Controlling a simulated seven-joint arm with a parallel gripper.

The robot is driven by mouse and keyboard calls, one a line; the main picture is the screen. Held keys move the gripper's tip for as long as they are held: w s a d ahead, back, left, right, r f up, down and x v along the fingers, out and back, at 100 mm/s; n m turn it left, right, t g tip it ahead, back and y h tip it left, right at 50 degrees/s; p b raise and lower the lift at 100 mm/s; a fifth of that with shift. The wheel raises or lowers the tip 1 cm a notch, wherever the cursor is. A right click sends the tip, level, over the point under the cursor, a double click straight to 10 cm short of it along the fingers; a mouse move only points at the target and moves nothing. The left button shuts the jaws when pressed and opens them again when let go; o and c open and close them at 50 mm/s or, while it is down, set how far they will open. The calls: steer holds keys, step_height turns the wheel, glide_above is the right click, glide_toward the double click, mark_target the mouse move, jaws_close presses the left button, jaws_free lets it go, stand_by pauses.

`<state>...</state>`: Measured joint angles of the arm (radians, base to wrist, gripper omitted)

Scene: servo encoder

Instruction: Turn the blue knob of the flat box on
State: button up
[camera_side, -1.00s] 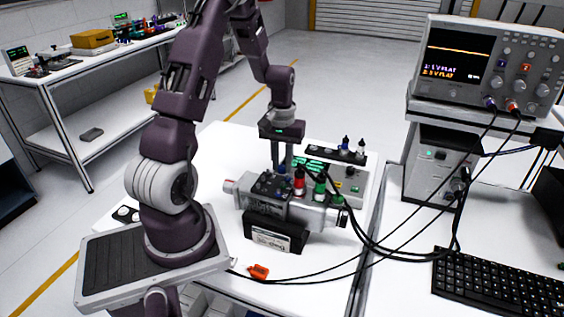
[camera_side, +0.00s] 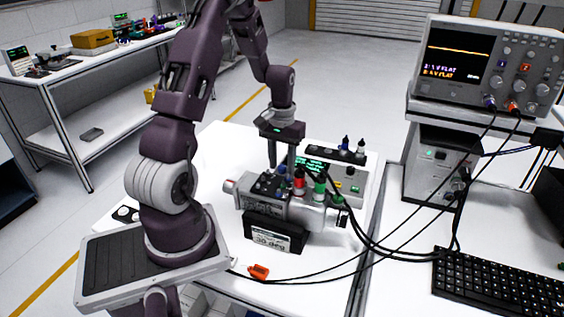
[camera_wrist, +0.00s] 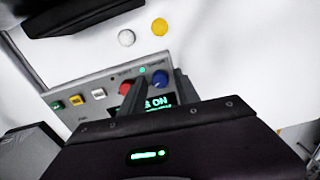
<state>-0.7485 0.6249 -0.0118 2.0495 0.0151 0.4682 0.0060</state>
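The flat box (camera_wrist: 72,92) is a grey panel with several coloured buttons, a red knob (camera_wrist: 126,88) and the blue knob (camera_wrist: 160,78). A lit display between my fingers ends in "S ON"; its left part is hidden. In the wrist view my gripper (camera_wrist: 162,75) is open, with a finger on each side of the blue knob; I cannot tell whether they touch it. In the side view the flat box (camera_side: 352,198) lies behind the servo unit, and my gripper (camera_side: 281,168) points down at its left end.
Black cables (camera_side: 380,252) run right to the oscilloscope (camera_side: 490,62). An orange clip (camera_side: 258,271) lies at the table's front.

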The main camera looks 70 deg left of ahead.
mark_target(282, 167)
step_height(282, 167, up, 7)
steer(key=shift+r, duration=0.1)
stand_by(0.5)
steer(key=d+r+m+t+y, duration=0.1)
steer(key=d+r+m+t, duration=0.15)
steer(key=d+r, duration=0.75)
steer(key=s+d+r+m+t, duration=0.1)
steer(key=s+d+r+m, duration=0.1)
steer(key=s+d, duration=0.5)
steer(key=s+d+r+m+t+h, duration=0.1)
steer(key=s+d+r+m+t, duration=0.1)
steer(key=s+d, duration=0.5)
steer(key=shift+s+d+r+m, duration=0.25)
steer(key=shift+d+r+m, duration=0.3)
steer(key=shift+m, duration=0.3)
